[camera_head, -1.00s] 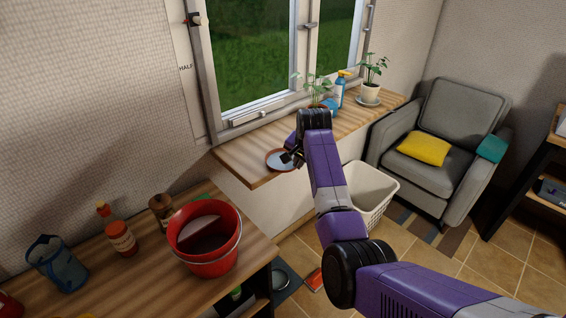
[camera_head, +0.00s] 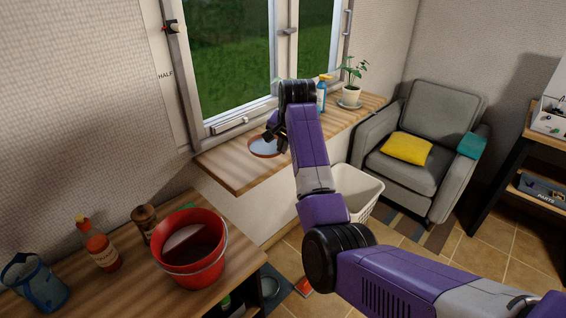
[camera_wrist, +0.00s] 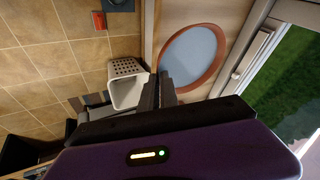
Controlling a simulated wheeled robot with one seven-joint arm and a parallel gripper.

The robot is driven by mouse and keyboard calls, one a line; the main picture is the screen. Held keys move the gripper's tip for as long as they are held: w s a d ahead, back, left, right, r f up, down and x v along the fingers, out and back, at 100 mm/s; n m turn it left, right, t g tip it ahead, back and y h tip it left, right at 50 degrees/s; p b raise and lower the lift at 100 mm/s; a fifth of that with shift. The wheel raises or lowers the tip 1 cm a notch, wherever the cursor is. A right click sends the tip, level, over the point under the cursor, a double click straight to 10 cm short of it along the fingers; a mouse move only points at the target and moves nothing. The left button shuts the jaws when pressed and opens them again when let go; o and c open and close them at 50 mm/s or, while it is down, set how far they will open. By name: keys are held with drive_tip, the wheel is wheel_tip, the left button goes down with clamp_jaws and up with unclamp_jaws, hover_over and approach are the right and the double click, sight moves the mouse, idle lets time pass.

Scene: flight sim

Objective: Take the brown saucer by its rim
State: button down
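The brown saucer (camera_head: 263,147), with a brown rim and a pale blue-grey inside, is at the near end of the window sill in the head view. It appears slightly above the sill. In the wrist view the saucer (camera_wrist: 193,57) shows as a large round dish to the right of the fingertips. My gripper (camera_head: 275,138) is at the saucer's right side. In the wrist view the two dark fingers of my gripper (camera_wrist: 158,76) are close together at the edge of the rim. They appear shut on it; the exact contact is partly hidden.
The wooden sill (camera_head: 232,172) runs along the window, with a spray bottle (camera_head: 321,93) and a potted plant (camera_head: 352,95) farther along. A white basket (camera_head: 358,192) stands on the floor below. A red bucket (camera_head: 190,248) and bottles stand on the near counter (camera_head: 120,295).

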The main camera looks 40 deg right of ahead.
wheel_tip(320, 180, up, 13)
drive_tip(key=p, duration=0.1)
drive_tip(key=shift+f, duration=0.25)
idle(0.5)
